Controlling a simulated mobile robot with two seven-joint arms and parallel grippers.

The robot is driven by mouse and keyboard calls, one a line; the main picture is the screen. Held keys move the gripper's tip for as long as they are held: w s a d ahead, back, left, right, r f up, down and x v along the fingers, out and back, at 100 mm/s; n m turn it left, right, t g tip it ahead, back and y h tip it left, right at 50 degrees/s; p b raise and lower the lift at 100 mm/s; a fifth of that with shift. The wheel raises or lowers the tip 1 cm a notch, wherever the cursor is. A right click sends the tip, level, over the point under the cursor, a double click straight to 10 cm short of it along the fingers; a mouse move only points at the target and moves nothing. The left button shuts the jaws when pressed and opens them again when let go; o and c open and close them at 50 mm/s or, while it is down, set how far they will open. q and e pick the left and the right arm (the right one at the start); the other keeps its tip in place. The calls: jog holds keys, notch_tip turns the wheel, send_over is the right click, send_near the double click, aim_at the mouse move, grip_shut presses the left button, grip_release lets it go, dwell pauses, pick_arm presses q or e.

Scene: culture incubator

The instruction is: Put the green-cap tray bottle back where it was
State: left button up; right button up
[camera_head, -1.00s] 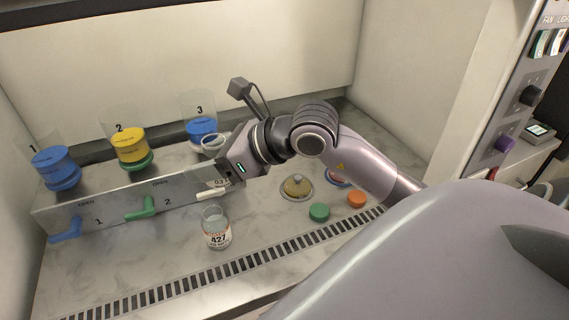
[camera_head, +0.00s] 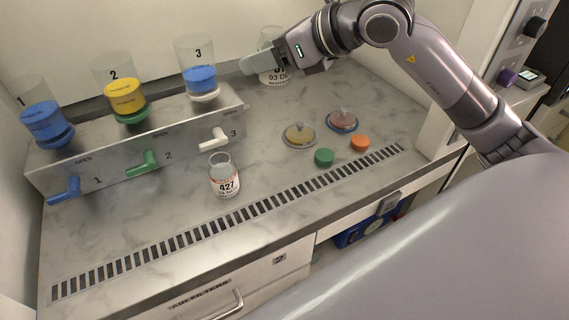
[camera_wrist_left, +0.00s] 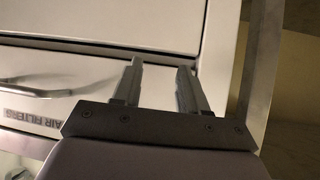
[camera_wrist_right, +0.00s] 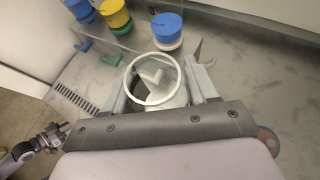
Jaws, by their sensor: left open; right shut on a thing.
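My right gripper (camera_head: 262,62) is shut on a clear glass bottle (camera_head: 276,77) with a white printed label, upright at the back of the bench, right of the station 3 cup. Whether its base touches the bench is unclear. The right wrist view shows its open round rim (camera_wrist_right: 131,76) between the fingers. A green cap (camera_head: 324,157) and an orange cap (camera_head: 360,142) lie on the bench. My left gripper (camera_wrist_left: 160,85) is open and empty near a drawer front.
The valve rack (camera_head: 105,176) carries three cups and has blue, green and white handles. Two round dishes, yellowish (camera_head: 299,134) and reddish (camera_head: 342,120), lie behind the caps. A slotted vent (camera_head: 250,211) runs along the front.

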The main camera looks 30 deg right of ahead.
notch_tip(320, 180, down, 20)
dwell(0.6)
jog(key=shift+f, duration=0.15)
jog(key=o, duration=1.1)
